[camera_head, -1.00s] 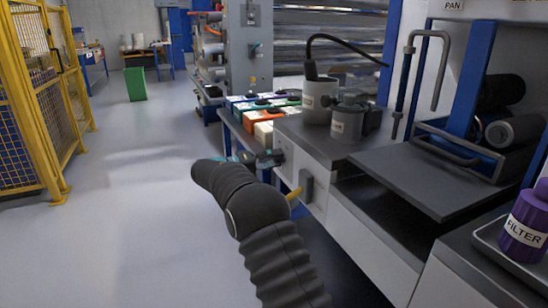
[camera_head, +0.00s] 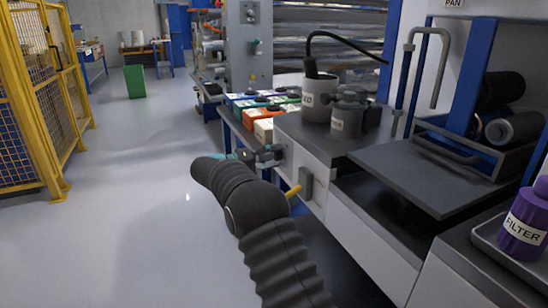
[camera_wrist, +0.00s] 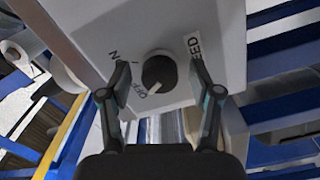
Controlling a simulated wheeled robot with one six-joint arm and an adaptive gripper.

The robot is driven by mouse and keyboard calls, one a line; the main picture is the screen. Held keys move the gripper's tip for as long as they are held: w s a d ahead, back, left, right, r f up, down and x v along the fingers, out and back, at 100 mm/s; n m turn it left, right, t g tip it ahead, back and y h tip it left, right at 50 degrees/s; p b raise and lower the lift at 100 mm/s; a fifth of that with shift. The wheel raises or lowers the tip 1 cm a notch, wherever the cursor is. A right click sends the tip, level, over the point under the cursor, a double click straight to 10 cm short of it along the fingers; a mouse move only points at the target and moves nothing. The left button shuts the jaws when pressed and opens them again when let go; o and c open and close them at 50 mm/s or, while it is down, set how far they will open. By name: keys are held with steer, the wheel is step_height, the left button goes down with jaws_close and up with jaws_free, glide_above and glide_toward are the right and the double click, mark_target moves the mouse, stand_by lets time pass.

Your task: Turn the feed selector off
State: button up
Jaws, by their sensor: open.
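The feed selector is a round black knob (camera_wrist: 158,70) on a pale panel (camera_wrist: 95,25) in the wrist view. A FEED label (camera_wrist: 194,48) is at its right, a partly hidden ON mark is at its left, and OFF is printed below left. The knob's white pointer line points down, towards the OFF print. My gripper (camera_wrist: 160,80) is open, with one finger on each side of the knob; gaps show between the fingers and the knob. In the head view my gripper (camera_head: 262,157) is at the cabinet's left face, and the knob cannot be made out there.
A yellow-tipped lever (camera_head: 294,191) sticks out of the cabinet near my arm. Labelled pots (camera_head: 347,118) stand on the cabinet top, and a purple filter bottle (camera_head: 523,222) is at the right. The floor at left is clear up to a yellow cage (camera_head: 52,120).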

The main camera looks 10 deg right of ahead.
steer(key=v, duration=1.2)
steer(key=shift+w, duration=0.1)
